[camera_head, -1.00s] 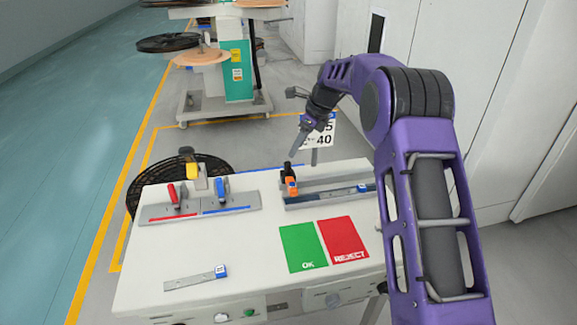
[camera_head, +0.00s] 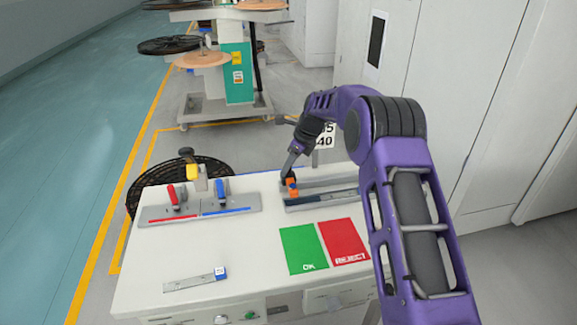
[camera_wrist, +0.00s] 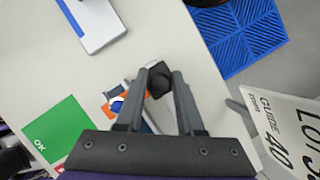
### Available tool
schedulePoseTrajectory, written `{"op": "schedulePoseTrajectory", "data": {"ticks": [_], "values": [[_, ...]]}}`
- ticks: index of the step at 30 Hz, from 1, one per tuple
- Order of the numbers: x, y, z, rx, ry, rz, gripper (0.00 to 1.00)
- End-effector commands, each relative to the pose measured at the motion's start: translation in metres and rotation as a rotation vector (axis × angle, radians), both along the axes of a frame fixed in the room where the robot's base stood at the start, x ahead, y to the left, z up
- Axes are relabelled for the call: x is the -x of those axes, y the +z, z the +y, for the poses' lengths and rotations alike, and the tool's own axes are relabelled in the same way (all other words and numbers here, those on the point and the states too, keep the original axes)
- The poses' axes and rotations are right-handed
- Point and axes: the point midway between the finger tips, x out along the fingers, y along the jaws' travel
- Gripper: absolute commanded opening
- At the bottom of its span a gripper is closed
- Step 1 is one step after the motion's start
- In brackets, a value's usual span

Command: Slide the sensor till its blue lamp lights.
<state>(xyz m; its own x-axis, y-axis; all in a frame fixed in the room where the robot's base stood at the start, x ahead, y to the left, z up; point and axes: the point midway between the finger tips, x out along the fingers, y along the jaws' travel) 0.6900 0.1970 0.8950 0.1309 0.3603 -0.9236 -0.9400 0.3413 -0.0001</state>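The orange sensor (camera_head: 292,188) sits at the left end of a grey rail (camera_head: 325,200) at the back right of the bench. It shows in the wrist view (camera_wrist: 112,105) with a round blue spot; whether that is a lit lamp I cannot tell. Its black knob (camera_wrist: 160,80) rises between my fingertips. My gripper (camera_head: 289,171) is over the sensor, pointing down. In the wrist view my gripper (camera_wrist: 163,70) has its fingers apart on either side of the knob; firm contact is not clear. My arm hides the right end of the rail.
A clamp plate (camera_head: 200,210) with red and blue handles lies to the left. A green OK card (camera_head: 304,250) and red REJECT card (camera_head: 344,241) lie in front. A small steel strip (camera_head: 195,281) lies at front left. A sign (camera_wrist: 285,125) stands behind the bench.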

Motion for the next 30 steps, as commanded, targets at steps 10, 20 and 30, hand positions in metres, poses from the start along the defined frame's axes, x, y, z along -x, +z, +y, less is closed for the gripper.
{"op": "schedulePoseTrajectory", "data": {"ticks": [10, 20, 30], "values": [[0.0002, 0.0001, -0.0002, 0.0, 0.0, 0.001, 0.0], [0.0004, 0.0001, -0.0002, 0.001, 0.0, 0.001, 0.0], [0.0005, 0.0, -0.0002, 0.001, 0.0, 0.001, 0.0]]}}
